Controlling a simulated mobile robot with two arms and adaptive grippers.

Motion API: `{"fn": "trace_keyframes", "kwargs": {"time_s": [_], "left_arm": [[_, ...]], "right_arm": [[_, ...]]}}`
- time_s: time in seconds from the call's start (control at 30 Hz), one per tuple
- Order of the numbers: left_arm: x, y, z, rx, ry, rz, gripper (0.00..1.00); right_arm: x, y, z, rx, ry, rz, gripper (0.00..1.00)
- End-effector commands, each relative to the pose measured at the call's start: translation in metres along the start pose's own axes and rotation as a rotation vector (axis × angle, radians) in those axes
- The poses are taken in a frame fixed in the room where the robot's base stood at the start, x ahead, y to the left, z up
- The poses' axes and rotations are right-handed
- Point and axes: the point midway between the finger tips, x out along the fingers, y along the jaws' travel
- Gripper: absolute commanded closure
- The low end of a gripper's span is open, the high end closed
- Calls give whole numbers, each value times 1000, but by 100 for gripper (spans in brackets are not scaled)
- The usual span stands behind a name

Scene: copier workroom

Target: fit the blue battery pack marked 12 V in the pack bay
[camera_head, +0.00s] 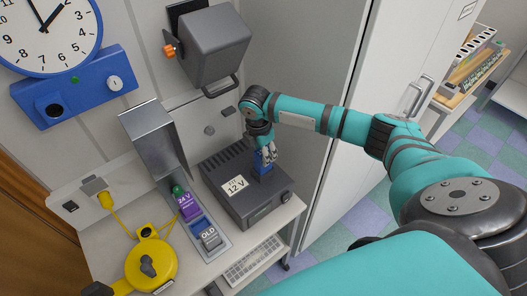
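My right gripper (266,153) comes in from the right and points down over a dark grey unit (243,198) with a white label reading "12 V". Its fingers are closed around a blue pack (262,167), which stands upright at the far right part of the unit's top. The fingers hide part of the pack, and no marking on it can be read. I cannot tell how deep it sits in the unit, and the bay opening is hidden. My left gripper is not in view.
A tray left of the unit holds a purple pack (190,206) marked 24 V and a grey pack (210,238) marked OLD, under a raised metal lid (155,140). A yellow reel (150,265) lies at front left. A grey box (215,47) overhangs behind. A white cabinet (395,70) stands right.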

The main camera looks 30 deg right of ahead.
Motion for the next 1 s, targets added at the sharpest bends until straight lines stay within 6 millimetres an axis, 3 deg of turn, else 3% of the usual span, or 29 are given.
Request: {"fn": "trace_keyframes", "kwargs": {"time_s": [0.83,0.87,1.0], "left_arm": [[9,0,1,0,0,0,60],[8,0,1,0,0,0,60],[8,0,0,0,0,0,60]], "right_arm": [[21,0,-3,0,1,0,100],[21,0,-3,0,1,1,63],[20,0,-3,0,1,1,45]]}}
